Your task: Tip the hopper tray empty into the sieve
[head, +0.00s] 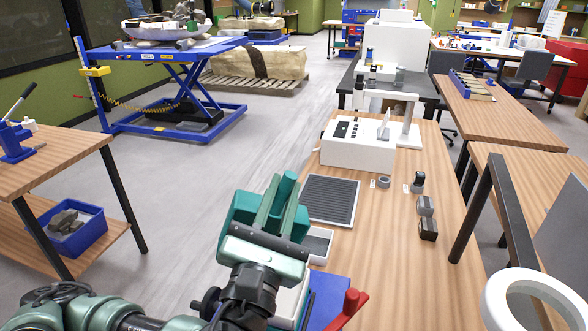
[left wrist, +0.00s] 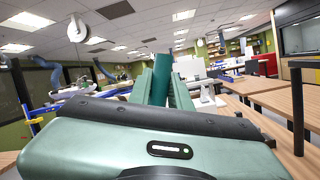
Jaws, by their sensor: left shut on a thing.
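My left gripper (head: 283,200) is shut on a teal piece, which looks like the handle of the hopper tray (head: 239,212). The tray's teal body shows to the left of the fingers and is raised beside the bench's near left edge. In the left wrist view the teal piece (left wrist: 162,78) stands between the two green fingers. The tray's inside and anything in it are hidden. A shallow pale-rimmed tray (head: 319,243) lies partly behind my gripper; I cannot tell whether it is the sieve. My right gripper is not in view.
The wooden bench (head: 400,270) holds a ridged dark mat (head: 331,199), a white instrument (head: 357,146) and small dark blocks (head: 427,228). A blue piece (head: 328,296) with a red handle (head: 349,308) is close by my gripper. A white ring (head: 495,300) is at lower right. The bench's middle is clear.

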